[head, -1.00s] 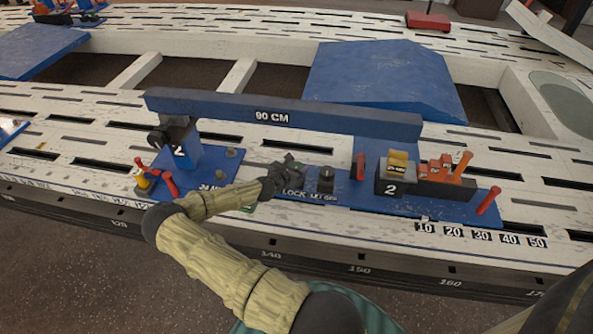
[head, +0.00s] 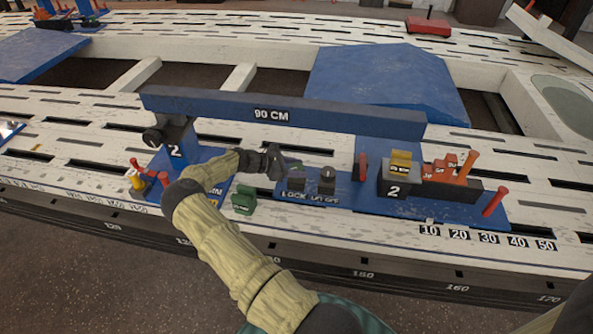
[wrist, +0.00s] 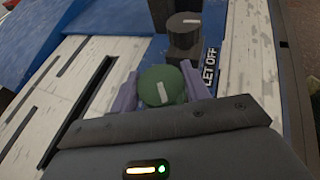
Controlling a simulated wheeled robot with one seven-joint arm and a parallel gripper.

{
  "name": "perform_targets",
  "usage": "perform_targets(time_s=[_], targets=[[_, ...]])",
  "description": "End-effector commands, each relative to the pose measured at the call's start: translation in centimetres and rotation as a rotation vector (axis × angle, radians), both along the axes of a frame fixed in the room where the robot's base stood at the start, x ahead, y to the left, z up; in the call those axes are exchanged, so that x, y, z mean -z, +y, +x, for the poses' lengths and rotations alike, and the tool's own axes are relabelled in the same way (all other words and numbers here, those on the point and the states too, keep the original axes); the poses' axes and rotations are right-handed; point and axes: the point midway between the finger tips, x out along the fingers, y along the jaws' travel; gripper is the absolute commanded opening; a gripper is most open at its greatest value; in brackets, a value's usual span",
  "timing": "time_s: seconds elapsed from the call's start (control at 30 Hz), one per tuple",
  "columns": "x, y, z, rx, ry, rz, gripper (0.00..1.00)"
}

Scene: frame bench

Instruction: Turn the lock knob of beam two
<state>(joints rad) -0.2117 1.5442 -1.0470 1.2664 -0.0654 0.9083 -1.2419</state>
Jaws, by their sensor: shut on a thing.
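The blue beam (head: 340,118), marked 90 CM, spans two blue stands; the stand at each end bears a 2. My gripper (head: 288,163) is at the top of the LOCK post. In the wrist view, my gripper (wrist: 163,84) is shut on a round green knob (wrist: 162,88) with a white mark, its fingers on either side. The mark stands nearly upright, slightly tilted.
Red handles (head: 150,173) stand at the left stand. A red lever (head: 361,168), a yellow block (head: 401,160) and an orange handle (head: 468,162) stand at right. The beam runs close behind my gripper.

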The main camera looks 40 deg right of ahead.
Motion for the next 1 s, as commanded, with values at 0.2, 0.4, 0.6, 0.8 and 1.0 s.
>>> perform_targets(time_s=[0.2, 0.4, 0.6, 0.8, 1.0], targets=[[0.51, -0.12, 0.22, 0.171, -0.007, 0.004, 0.24], [0.59, -0.14, 0.16, 0.309, -0.006, 0.003, 0.24], [0.58, -0.13, 0.12, 0.412, -0.006, 0.003, 0.24], [0.54, -0.13, 0.11, 0.492, -0.006, 0.004, 0.24], [0.46, -0.08, 0.06, 0.553, -0.004, 0.004, 0.24]])
